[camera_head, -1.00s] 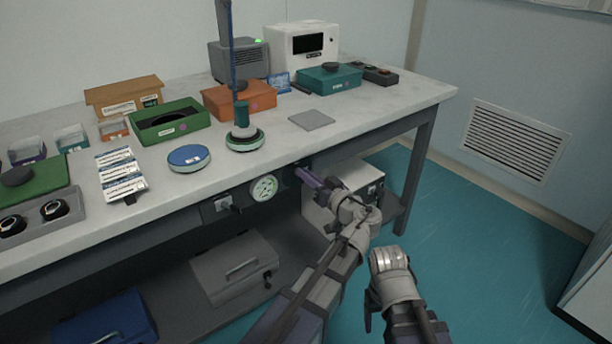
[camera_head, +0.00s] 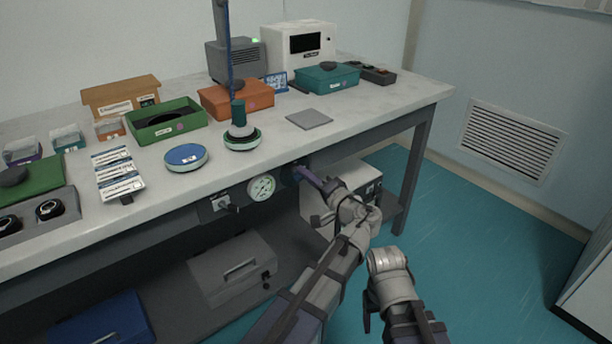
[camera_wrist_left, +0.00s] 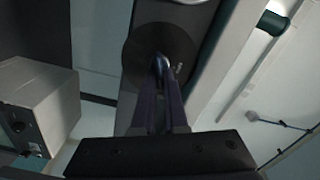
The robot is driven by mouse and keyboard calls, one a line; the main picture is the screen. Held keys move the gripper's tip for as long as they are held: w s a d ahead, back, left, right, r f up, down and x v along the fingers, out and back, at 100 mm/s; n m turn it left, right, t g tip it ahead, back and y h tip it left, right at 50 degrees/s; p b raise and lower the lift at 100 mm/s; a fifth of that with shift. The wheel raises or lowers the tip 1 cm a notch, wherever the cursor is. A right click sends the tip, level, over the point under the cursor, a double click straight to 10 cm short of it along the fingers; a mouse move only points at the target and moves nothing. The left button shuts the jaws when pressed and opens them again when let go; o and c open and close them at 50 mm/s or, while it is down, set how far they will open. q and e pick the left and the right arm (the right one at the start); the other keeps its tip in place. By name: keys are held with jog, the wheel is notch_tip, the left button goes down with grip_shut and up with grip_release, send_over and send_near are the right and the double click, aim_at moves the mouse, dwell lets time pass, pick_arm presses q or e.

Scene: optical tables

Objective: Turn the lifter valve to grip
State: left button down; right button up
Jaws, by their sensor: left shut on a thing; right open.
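The vacuum lifter (camera_head: 240,112) hangs over the bench, with its round pad low above or on the bench top; I cannot tell which. Its valve is on the bench's front rail, right of a round pressure gauge (camera_head: 262,187). My left gripper (camera_head: 300,171) reaches the valve and mostly hides it. In the left wrist view, the narrow fingers (camera_wrist_left: 160,66) are shut on the valve handle in front of a dark round plate (camera_wrist_left: 138,52), with a small metal pin beside them. The valve's setting cannot be read. My right gripper (camera_head: 385,256) is empty, away from the bench; its fingers are hardly visible.
A lever fitting (camera_head: 222,201) sits left of the gauge on the rail. A white box (camera_head: 318,208) stands under the bench, close to my left arm. A blue disc (camera_head: 186,157) and a grey plate (camera_head: 309,118) lie on top.

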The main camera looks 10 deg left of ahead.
pick_arm(q)
jog(key=shift+f+m, duration=0.15)
jog(key=shift+m, duration=0.9)
jog(key=shift+f+m, duration=0.1)
jog(key=shift+m, duration=0.95)
pick_arm(e)
jog(key=shift+f, duration=0.2)
pick_arm(q)
jog(key=c, duration=1)
grip_release()
jog(key=shift+o, duration=0.2)
